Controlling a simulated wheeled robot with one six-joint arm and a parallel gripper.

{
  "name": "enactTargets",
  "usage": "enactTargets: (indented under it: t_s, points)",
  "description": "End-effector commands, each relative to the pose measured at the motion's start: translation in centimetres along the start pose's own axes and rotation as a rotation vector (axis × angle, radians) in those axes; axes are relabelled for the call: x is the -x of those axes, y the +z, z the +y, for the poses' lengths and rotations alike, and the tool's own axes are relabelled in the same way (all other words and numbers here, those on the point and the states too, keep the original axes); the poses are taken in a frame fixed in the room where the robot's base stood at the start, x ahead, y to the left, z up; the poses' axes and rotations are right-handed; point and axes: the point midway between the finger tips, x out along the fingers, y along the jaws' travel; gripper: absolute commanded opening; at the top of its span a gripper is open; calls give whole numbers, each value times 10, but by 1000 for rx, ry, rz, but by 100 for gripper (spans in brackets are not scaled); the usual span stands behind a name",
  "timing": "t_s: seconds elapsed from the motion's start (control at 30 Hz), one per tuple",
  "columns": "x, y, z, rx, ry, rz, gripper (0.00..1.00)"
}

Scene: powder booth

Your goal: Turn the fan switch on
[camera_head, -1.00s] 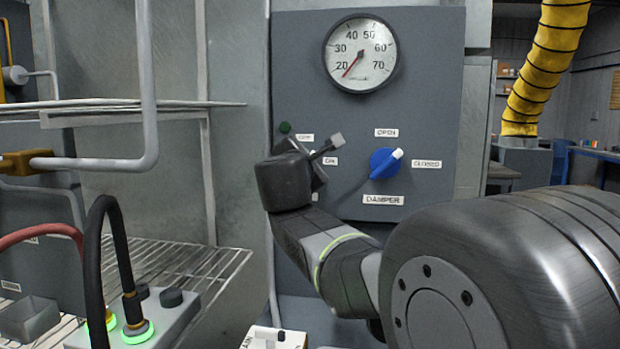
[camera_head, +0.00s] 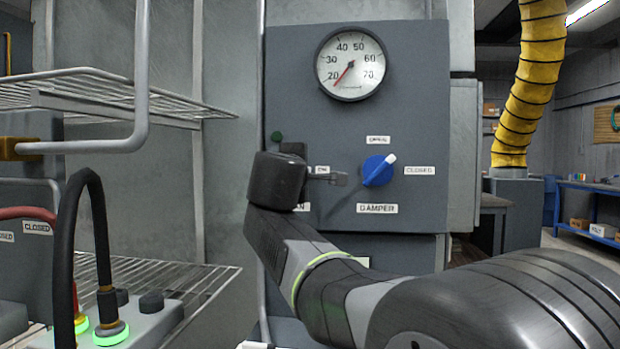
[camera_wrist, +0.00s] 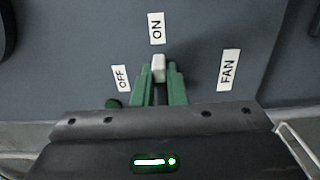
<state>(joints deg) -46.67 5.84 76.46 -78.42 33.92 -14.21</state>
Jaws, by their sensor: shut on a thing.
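In the wrist view the fan switch (camera_wrist: 158,66) has a pale grey lever between the green fingers of my gripper (camera_wrist: 159,84), which is shut on it. The lever points at the ON label (camera_wrist: 157,28). The OFF label (camera_wrist: 121,78) is to its left and the FAN label (camera_wrist: 228,70) to its right. In the head view my gripper is at the left part of the grey panel (camera_head: 420,90). My dark wrist covers the switch and the fingers there. The ON label (camera_head: 322,169) shows just right of the wrist.
A blue damper knob (camera_head: 377,172) sits right of my wrist, below a round gauge (camera_head: 350,64). A wire shelf (camera_head: 100,90) and a hooked grey pipe (camera_head: 142,80) stand at the left. A control box (camera_head: 150,325) with cables is at lower left. A yellow duct (camera_head: 528,80) hangs at right.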

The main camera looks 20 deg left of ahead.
Motion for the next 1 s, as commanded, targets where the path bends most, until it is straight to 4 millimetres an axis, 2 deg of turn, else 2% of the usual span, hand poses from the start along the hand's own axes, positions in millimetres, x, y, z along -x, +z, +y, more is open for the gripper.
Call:
enactTargets:
  t_s: [0.53,0.57,0.63,1.0]
  points:
    - [0,0,0,-23,0,-1,0]
    - [0,0,0,-23,0,-1,18]
    - [0,0,0,-22,0,-1,32]
    - [4,0,0,-21,0,0,34]
